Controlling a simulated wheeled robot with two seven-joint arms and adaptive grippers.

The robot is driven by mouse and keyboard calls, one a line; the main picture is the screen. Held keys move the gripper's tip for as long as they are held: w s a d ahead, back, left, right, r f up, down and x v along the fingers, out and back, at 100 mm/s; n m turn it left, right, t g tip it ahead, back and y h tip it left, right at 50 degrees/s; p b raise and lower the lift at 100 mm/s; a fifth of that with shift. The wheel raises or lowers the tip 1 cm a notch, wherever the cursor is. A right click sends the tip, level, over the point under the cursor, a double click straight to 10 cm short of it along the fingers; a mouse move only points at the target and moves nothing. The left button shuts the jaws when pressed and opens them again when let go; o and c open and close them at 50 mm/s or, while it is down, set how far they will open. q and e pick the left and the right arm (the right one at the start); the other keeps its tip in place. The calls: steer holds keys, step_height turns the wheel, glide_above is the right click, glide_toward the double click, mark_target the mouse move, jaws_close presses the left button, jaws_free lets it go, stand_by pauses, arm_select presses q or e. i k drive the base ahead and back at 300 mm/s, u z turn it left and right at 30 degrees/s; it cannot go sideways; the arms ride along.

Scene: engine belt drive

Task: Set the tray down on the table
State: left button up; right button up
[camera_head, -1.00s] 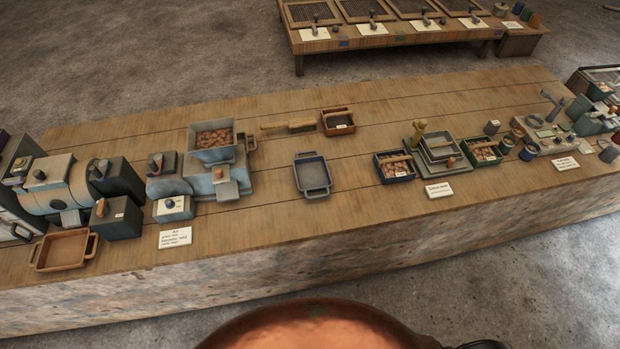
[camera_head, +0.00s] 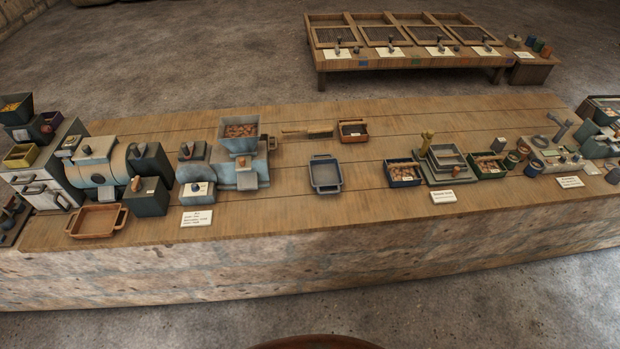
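The long wooden table (camera_head: 270,214) runs across the view. A blue-grey tray (camera_head: 325,188) with two handles lies empty near its middle. An orange-brown tray (camera_head: 97,221) with handles lies empty near the front left edge. Both rest on the table top. I cannot tell which of them the task means. Neither of my grippers is in view, and no held tray shows.
A machine with a hopper (camera_head: 240,131) and a blue-grey drum machine (camera_head: 104,167) stand on the left. A dark blue bin (camera_head: 403,183) and a green bin (camera_head: 487,174) stand right of middle. Bare table lies around the blue-grey tray. A low bench (camera_head: 400,62) stands behind.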

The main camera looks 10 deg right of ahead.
mark_target(250, 211)
steer(key=u, duration=1.25)
steer(key=i, duration=1.2)
steer(key=z, duration=0.2)
